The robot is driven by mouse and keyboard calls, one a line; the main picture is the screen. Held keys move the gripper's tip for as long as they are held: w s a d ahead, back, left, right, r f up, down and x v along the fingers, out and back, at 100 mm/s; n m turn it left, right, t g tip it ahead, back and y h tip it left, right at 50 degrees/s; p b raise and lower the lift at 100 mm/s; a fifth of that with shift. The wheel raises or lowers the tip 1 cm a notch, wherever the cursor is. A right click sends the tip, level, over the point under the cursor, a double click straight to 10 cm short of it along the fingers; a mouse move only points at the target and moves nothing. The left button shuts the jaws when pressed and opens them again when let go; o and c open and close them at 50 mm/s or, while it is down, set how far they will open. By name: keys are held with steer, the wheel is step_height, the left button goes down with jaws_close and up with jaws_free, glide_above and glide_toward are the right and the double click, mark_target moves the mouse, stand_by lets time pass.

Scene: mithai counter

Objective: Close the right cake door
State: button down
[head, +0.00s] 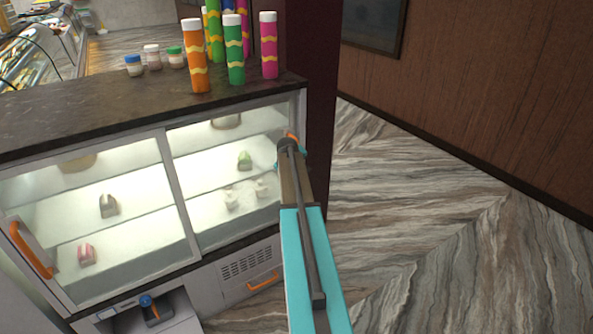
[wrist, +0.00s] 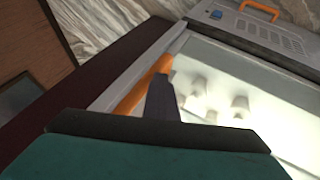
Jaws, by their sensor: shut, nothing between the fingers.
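The right cake door (head: 226,172) is a glass panel on the right half of the lit display case. It lies near the case's right side post; I cannot tell whether a gap is left there. Its orange handle (wrist: 143,88) runs along the door's edge in the wrist view; in the head view my arm mostly covers it. My gripper (wrist: 161,82) is shut and empty, its fingers right beside the handle, on the glass side. I cannot tell whether they touch it. In the head view my gripper (head: 287,146) is at the case's right end.
The left door (head: 95,217) has an orange handle (head: 31,250) at far left. Several colourful tubes (head: 235,50) and small jars (head: 152,57) stand on the dark countertop (head: 90,112). A dark pillar (head: 322,90) rises beside the case. The floor (head: 440,220) at right is clear.

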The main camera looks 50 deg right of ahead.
steer(key=shift+s+d+r, duration=0.15)
steer(key=shift+s+d, duration=0.05)
steer(key=shift+d, duration=0.4)
steer(key=shift+w+a, duration=0.1)
steer(key=shift+a, duration=0.1)
steer(key=s+a+r+b, duration=0.2)
steer(key=s+a+r, duration=0.1)
steer(key=a+r, duration=0.4)
steer(key=a, duration=0.2)
steer(key=shift+a+r, duration=0.35)
steer(key=shift+s+d, duration=0.1)
steer(key=shift+s, duration=0.05)
